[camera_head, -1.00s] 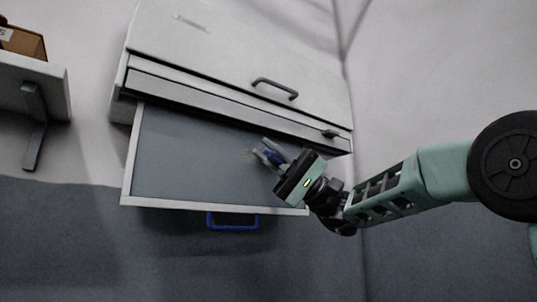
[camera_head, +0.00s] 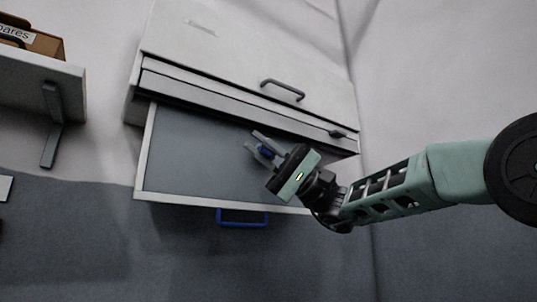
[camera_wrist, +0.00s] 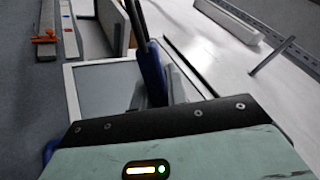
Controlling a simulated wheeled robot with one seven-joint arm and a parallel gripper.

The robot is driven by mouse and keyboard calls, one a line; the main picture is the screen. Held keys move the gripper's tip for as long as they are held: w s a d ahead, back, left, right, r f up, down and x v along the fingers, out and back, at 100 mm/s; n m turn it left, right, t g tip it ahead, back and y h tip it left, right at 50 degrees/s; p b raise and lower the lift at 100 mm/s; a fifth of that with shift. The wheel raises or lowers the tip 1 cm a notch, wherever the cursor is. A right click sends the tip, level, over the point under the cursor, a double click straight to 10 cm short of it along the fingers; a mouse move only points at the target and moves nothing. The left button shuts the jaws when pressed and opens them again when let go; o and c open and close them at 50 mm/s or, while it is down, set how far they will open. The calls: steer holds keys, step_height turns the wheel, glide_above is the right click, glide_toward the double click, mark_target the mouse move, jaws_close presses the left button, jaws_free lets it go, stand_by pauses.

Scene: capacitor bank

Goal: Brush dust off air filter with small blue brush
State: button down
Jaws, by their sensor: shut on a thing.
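The air filter appears to be the flat grey panel in a white frame (camera_head: 185,160), pulled out of the white cabinet like a drawer, with a blue handle (camera_head: 242,223) on its front. Its frame also shows in the wrist view (camera_wrist: 72,95). My gripper (camera_head: 254,143) is over the right part of the panel, fingers pointing up and left. It is shut on the small blue brush (camera_head: 265,153). The brush's blue part shows in the wrist view (camera_wrist: 154,72). I cannot make out the bristles, or whether they touch the panel.
The white cabinet (camera_head: 220,45) with a dark handle (camera_head: 282,89) stands directly behind and above the panel. A wall shelf (camera_head: 40,85) with a brown box (camera_head: 45,42) is at the left. Open room lies below the panel and to the right.

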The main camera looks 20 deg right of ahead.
steer(key=shift+a, duration=0.1)
steer(key=s+b, duration=0.2)
steer(key=s+d+b, duration=0.1)
steer(key=s+b, duration=0.1)
steer(key=shift+s+d+f, duration=0.2)
steer(key=s+b, duration=0.1)
steer(key=s+d+b, duration=0.1)
steer(key=s, duration=0.1)
steer(key=s+b, duration=0.1)
steer(key=b, duration=0.1)
steer(key=shift+s+d+r, duration=0.15)
steer(key=shift+d+r, duration=0.05)
steer(key=shift+r, duration=0.05)
stand_by(0.6)
